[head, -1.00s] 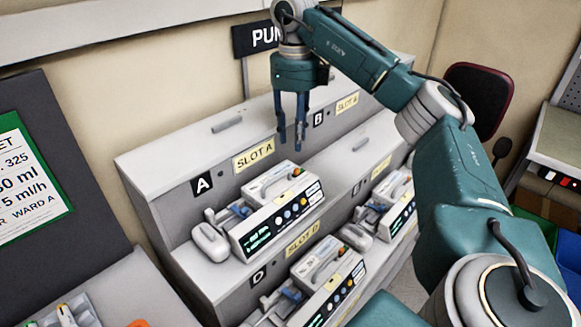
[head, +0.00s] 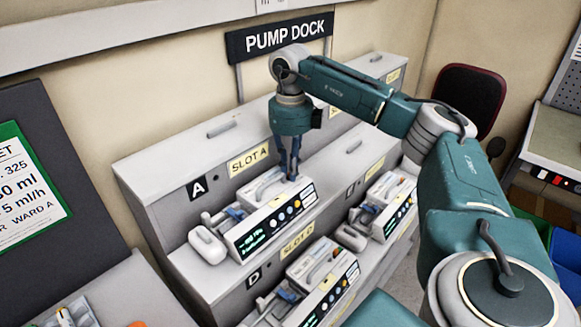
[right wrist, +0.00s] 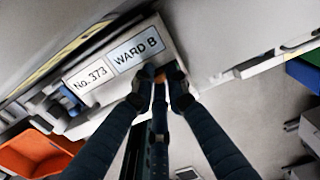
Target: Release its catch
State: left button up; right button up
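A white pump with a green-lit screen (head: 253,243) and a carry handle sits in the dock bay under the SLOT A label (head: 249,160). My right gripper (head: 290,174) points down at the right rear end of this pump. In the right wrist view, the pump's top (right wrist: 113,72) carries labels reading No. 373 and WARD B. A small orange part, perhaps the catch (right wrist: 160,77), shows between my right fingertips (right wrist: 158,92). The fingertips are apart, one on each side of it; whether they touch it I cannot tell. My left gripper is not in view.
More pumps sit in the lower bay D (head: 318,262) and the bay to the right (head: 388,192). The stepped grey dock (head: 150,172) stands against the wall under a PUMP DOCK sign (head: 287,38). An orange bin (right wrist: 30,152) shows in the right wrist view.

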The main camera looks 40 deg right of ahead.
grip_shut()
jog(key=shift+d+r, duration=0.1)
jog(key=shift+w+d+p, duration=0.1)
jog(key=shift+d+p, duration=0.3)
jog(key=shift+d, duration=0.7)
jog(key=o, duration=0.6)
grip_release()
jog(key=shift+a, duration=0.1)
jog(key=shift+o, duration=0.2)
jog(key=shift+r, duration=0.25)
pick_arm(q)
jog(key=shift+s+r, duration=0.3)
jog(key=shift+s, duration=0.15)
pick_arm(e)
notch_tip(320, 180, up, 12)
jog(key=shift+f, duration=0.2)
